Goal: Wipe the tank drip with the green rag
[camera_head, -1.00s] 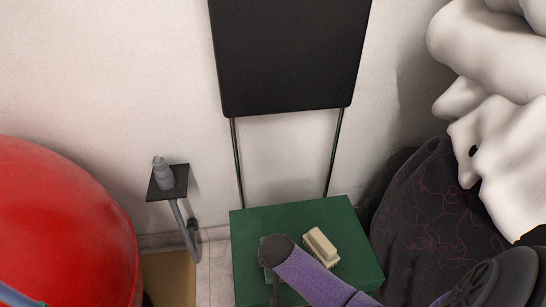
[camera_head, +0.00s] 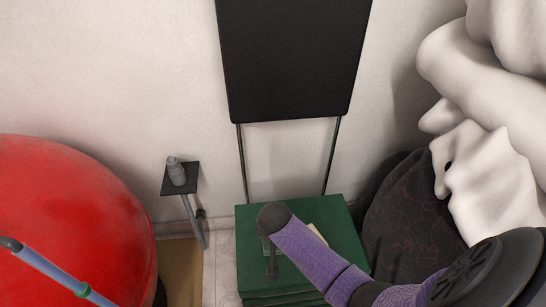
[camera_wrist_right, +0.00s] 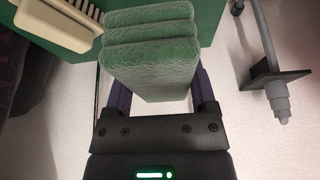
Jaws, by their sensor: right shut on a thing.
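The green rag (camera_wrist_right: 150,55) is a thick folded pad in the right wrist view. My right gripper (camera_wrist_right: 162,92) is shut on it, with a finger on each side. In the head view, my purple right arm reaches in from the lower right over the green box, and the wrist hides most of the gripper and rag. A large red rounded tank (camera_head: 65,205) stands at the left, with darker smudges on its surface. I cannot make out a distinct drip. My left gripper is not in view.
A cream brush (camera_wrist_right: 60,20) lies on the green box (camera_head: 345,225), beside the rag. A grey nozzle on a small black bracket (camera_head: 180,178) stands between tank and box. A black panel (camera_head: 295,60) is behind. A dark bag (camera_head: 405,215) and white bundle are right. A bluish rod (camera_head: 60,275) crosses the tank's front.

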